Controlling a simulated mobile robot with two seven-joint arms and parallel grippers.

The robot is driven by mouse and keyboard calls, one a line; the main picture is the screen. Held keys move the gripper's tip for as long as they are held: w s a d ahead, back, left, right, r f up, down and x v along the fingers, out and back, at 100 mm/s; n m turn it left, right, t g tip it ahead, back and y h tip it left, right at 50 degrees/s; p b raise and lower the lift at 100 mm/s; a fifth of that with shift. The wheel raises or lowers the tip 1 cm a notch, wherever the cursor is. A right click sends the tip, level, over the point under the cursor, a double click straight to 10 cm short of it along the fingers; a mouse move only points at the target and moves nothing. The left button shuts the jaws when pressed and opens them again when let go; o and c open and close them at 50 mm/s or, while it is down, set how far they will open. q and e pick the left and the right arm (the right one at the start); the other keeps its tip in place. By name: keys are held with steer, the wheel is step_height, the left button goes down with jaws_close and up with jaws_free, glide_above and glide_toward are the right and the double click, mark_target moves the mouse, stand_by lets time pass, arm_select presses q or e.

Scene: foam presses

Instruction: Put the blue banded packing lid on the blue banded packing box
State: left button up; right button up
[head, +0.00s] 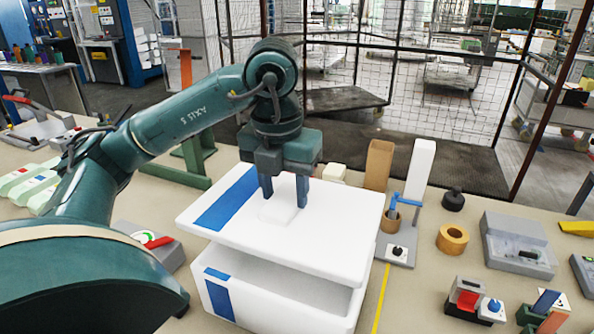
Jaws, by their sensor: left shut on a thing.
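The white packing lid (330,232) with a blue band near its left end is held above the white packing box (265,305), which has a blue band on its front left wall. The lid is slightly askew over the box, and a dark gap shows between them at the front. The far side of the box is hidden under the lid. My left gripper (285,196) points down at the middle of the lid and is shut on a raised grip there. My right gripper is not in view.
A roll of brown tape (452,239), a grey device (518,245) and a red-topped block (467,300) stand on the table to the right. A stand with a blue lever (404,202) is close to the lid's right edge. A yellow line (381,298) runs right of the box.

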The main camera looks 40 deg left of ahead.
arm_select(q)
steer(key=shift+w+f, duration=0.1)
steer(key=shift+f, duration=0.05)
steer(key=shift+s+f+b, duration=0.2)
steer(key=shift+f+b, duration=0.3)
steer(key=shift+b, duration=0.1)
steer(key=shift+f+b, duration=0.55)
steer(key=shift+f, duration=0.1)
step_height(320, 180, down, 3)
steer(key=shift+r+b, duration=0.15)
steer(key=shift+b, duration=0.95)
step_height(320, 180, down, 3)
steer(key=b, duration=0.2)
steer(key=shift+b, duration=0.35)
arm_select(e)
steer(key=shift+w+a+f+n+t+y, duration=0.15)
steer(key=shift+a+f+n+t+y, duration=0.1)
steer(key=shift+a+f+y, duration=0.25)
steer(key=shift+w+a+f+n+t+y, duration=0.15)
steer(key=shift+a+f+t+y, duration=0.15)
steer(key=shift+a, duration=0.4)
arm_select(q)
steer(key=o, duration=1.3)
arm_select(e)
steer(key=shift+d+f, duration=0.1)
